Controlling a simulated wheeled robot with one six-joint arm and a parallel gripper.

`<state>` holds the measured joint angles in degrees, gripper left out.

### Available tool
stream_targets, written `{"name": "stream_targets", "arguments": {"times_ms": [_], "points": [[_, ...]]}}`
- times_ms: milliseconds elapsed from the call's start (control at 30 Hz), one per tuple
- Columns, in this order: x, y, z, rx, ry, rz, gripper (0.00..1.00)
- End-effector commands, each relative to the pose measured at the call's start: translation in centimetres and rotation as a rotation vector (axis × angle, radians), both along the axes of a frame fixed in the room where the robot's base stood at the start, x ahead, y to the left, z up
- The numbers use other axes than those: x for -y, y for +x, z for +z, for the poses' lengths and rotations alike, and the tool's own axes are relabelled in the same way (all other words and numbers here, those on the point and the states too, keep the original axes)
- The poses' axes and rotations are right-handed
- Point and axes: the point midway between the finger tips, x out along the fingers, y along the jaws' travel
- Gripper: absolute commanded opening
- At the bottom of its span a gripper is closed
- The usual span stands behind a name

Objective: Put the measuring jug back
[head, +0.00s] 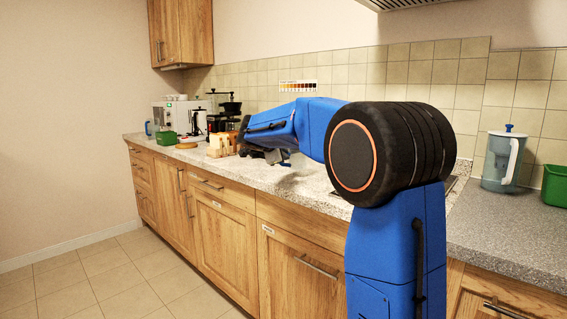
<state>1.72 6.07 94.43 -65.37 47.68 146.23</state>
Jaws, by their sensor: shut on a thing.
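My gripper (268,154) is out over the worktop at the middle of the head view, beyond my blue arm. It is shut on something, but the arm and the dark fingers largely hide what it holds. I cannot tell whether this is the measuring jug. A clear, bluish jug (497,164) with a white handle and a blue knob on its lid stands upright on the right-hand worktop, well apart from my gripper. I cannot tell whether it is the measuring jug.
A green tub (556,185) stands right of the lidded jug. On the far left worktop (185,152) are a green box (167,138), a white appliance (178,112), a black coffee maker (229,113) and a wooden block (221,144). Wooden cabinets run below; the floor (100,282) is clear.

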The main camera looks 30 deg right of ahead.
Motion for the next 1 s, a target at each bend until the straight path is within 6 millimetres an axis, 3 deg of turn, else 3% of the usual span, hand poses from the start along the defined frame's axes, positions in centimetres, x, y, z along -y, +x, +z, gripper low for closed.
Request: {"name": "stream_targets", "arguments": {"times_ms": [200, 600, 633, 700, 1000], "points": [[0.0, 0.0, -2.7, -0.002, 0.000, 0.001, 0.00], [0.0, 0.0, -3.2, -0.001, -0.001, 0.001, 0.00], [0.0, 0.0, -3.2, -0.001, -0.001, 0.000, 0.19], [0.0, 0.0, -3.1, -0.001, -0.001, 0.000, 0.30], [0.0, 0.0, -3.0, -0.001, -0.001, 0.000, 0.30]]}}
